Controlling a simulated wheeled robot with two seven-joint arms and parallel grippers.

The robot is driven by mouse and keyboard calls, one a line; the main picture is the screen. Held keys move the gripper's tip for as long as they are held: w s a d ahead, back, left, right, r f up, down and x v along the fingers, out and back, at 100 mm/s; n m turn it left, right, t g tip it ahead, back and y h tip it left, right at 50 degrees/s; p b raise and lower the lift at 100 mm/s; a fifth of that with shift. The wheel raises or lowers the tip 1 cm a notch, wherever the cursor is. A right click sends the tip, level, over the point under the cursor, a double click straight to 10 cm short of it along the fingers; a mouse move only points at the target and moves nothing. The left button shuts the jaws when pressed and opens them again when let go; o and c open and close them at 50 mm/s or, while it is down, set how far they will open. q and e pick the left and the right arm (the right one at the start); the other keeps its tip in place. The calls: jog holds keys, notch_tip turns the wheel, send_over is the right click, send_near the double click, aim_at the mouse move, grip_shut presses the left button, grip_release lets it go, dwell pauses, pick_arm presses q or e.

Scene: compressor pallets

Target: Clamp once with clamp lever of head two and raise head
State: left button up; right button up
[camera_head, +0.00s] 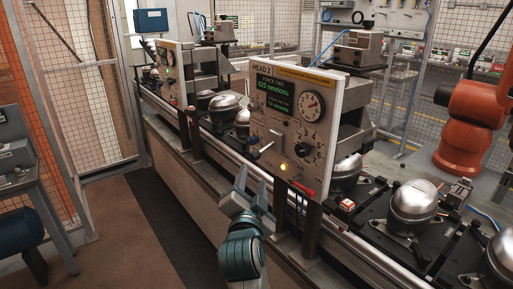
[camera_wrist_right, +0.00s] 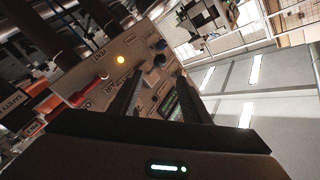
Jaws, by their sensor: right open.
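The head two panel (camera_head: 285,105) is a beige control plate with a green-lit display reading 625 newtons, a round gauge, a knob and a lit yellow lamp. A pale lever (camera_head: 266,147) sticks out at its left side. A red-handled lever (camera_head: 302,188) is at its lower edge; it also shows in the right wrist view (camera_wrist_right: 85,92). I cannot read which one is labelled clamp. My right gripper (camera_head: 254,183) is open and empty, fingers up, in front of the panel's lower left. In the right wrist view its dark fingers (camera_wrist_right: 158,95) stand apart before the panel. My left gripper is out of view.
A conveyor line (camera_head: 352,243) runs behind the panel with metal domed compressors (camera_head: 414,202) on black pallets. Another head panel (camera_head: 169,73) stands farther left. An orange robot arm (camera_head: 468,130) is at right. Dark posts (camera_head: 313,228) stand near my right gripper. The floor at left is clear.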

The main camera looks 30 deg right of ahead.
aim_at(263, 150)
jog(key=shift+w, duration=0.1)
jog(key=p+x, duration=0.6)
jog(key=x, duration=1.1)
jog(key=shift+w, duration=0.15)
jog(key=shift+f, duration=0.1)
grip_shut()
